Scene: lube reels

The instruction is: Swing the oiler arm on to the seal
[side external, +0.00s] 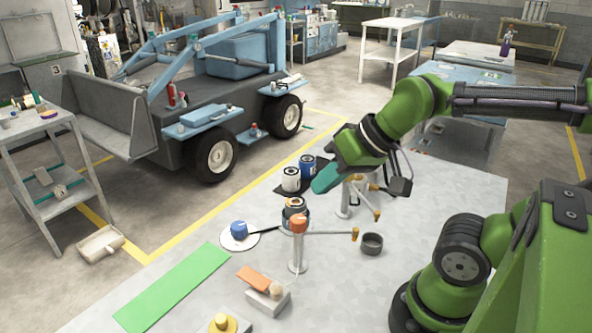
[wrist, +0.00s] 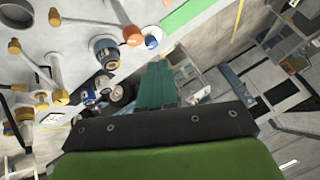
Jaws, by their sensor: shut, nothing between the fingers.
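The oiler arm is likely the pale tube (side external: 328,233) reaching right from an orange-capped post (side external: 298,227) to a brass tip (side external: 355,234). In the wrist view its orange cap (wrist: 132,36) and brass tip (wrist: 54,16) show at the top. An oil filter (side external: 294,211) with an orange ring on top stands just behind the post; this ringed top may be the seal. The arm points away from it. My gripper (side external: 322,184) has teal fingers, is shut and empty, and hangs above and behind the filter. The fingers also show in the wrist view (wrist: 158,68).
A second post (side external: 344,200) with brass-tipped arms stands right of my gripper. A white filter (side external: 291,179) and a blue filter (side external: 307,165) stand on a dark mat. A dark cup (side external: 372,243), a blue cap (side external: 238,229) on a white disc and a green mat (side external: 175,288) lie around.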

